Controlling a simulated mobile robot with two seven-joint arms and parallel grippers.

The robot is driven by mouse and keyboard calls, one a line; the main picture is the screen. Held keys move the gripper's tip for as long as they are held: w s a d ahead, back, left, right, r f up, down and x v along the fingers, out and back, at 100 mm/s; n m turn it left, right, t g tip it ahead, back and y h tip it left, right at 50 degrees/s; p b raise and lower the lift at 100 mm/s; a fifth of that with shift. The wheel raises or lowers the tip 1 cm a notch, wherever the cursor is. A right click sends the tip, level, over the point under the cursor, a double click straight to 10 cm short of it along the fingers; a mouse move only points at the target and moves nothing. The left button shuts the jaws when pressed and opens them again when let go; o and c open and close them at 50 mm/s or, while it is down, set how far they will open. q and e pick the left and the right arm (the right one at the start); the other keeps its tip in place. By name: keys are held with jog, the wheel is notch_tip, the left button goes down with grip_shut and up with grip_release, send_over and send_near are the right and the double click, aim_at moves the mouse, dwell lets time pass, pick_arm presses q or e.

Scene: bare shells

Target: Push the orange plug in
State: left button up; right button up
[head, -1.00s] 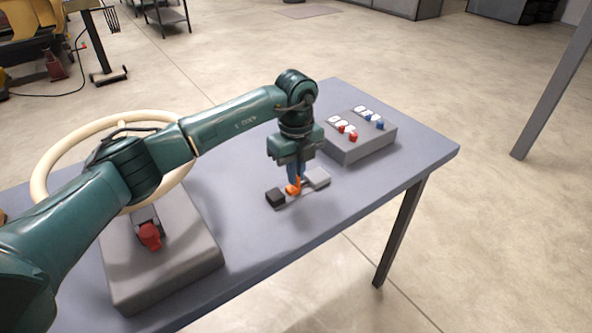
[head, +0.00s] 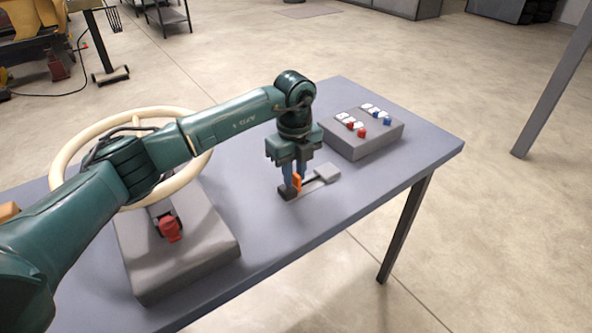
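The orange plug (head: 297,182) stands upright on a small fixture on the table, close beside its black block (head: 287,193). The fixture's grey block (head: 327,172) is at the other end, and a bare pale strip (head: 312,186) shows between it and the plug. My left gripper (head: 295,178) points down over the plug. Its two blue fingers show a little apart, with the orange between or just in front of them. Whether they press on the plug is too small to tell, and its lower part is partly hidden. My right gripper is out of view.
A grey box (head: 361,137) with red, white and blue buttons stands behind the fixture. A cream wheel (head: 75,135) and a grey box with a red knob (head: 170,229) are at the left, partly behind my arm. The table (head: 385,185) is clear at the front right.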

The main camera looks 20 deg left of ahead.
aim_at(295, 176)
pick_arm(q)
jog(key=shift+o, duration=1)
jog(key=shift+w, duration=0.1)
jog(key=shift+r, duration=0.2)
notch_tip(295, 176, up, 13)
jog(key=shift+f+b, duration=0.15)
jog(key=shift+b, duration=0.25)
